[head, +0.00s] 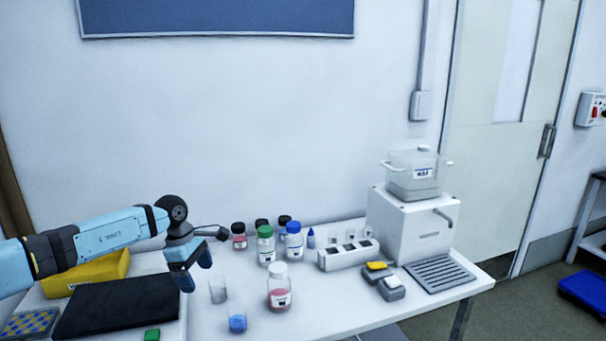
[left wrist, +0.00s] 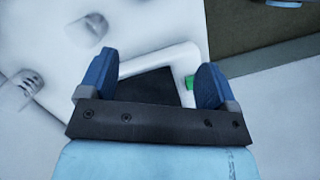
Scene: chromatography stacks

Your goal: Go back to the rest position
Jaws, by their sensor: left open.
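My left gripper (head: 193,277) hangs over the left part of the white bench, pointing down. In the left wrist view its two blue fingers (left wrist: 155,82) are apart with nothing between them. Below it lie a dark flat pad (head: 118,305) and a small green block (head: 152,334), and the block also shows in the left wrist view (left wrist: 190,82). My right gripper is not in view.
A white rack (head: 348,257) and a white box unit (head: 412,226) with a clear container (head: 414,172) are right. A yellow box (head: 92,273) is behind the pad.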

